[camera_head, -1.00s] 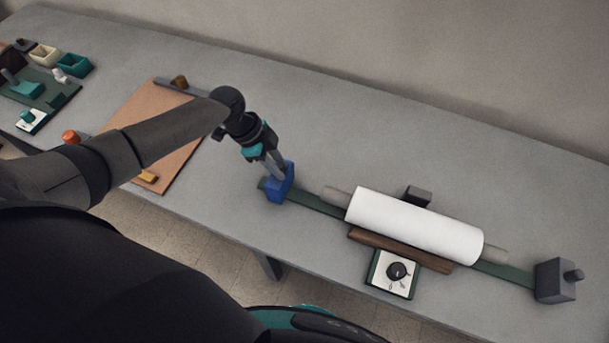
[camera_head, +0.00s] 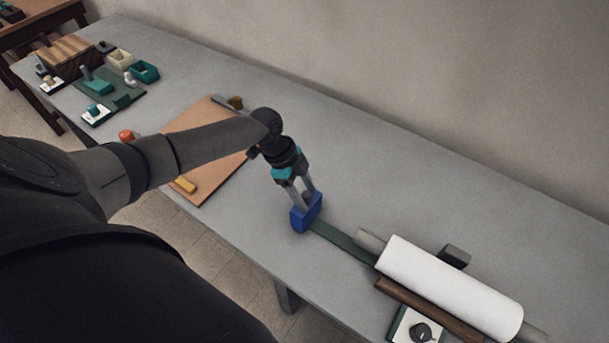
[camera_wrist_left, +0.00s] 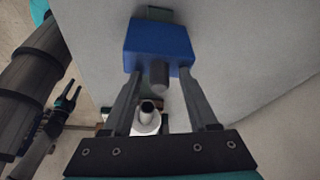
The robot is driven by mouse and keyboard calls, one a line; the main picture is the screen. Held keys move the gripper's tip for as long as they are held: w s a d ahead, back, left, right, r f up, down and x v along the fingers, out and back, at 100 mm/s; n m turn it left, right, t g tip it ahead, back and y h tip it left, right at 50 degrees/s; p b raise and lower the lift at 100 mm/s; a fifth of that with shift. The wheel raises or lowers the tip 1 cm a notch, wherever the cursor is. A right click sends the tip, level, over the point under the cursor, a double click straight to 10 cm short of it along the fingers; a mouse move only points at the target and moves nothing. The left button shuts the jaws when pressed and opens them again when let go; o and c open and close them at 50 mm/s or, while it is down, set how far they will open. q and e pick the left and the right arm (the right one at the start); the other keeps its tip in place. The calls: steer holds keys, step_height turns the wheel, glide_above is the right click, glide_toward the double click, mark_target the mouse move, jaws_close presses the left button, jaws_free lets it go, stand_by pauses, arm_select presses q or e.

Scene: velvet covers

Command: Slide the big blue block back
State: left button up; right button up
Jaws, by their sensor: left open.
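The big blue block (camera_head: 304,214) sits at the left end of a dark green rail (camera_head: 342,241). It also shows in the left wrist view (camera_wrist_left: 157,40), with a grey peg (camera_wrist_left: 159,73) sticking out towards me. My left gripper (camera_head: 308,195) is open at the block. In the left wrist view its two fingers (camera_wrist_left: 158,78) stand apart, one on each side of the peg. I cannot tell whether they touch the block. My right gripper (camera_wrist_left: 68,103) shows small at the left of the left wrist view, its fingers apart and empty.
A white roller (camera_head: 448,288) lies over the rail at the right, with a brown bar (camera_head: 425,308) and a dial panel (camera_head: 414,328) in front. A brown board (camera_head: 208,165) lies at left. The table behind the block is clear.

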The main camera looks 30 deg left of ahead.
arm_select(q)
steer(key=shift+r, duration=0.1)
steer(key=p+v, duration=0.1)
steer(key=v, duration=1.4)
steer(key=shift+s+a, duration=0.1)
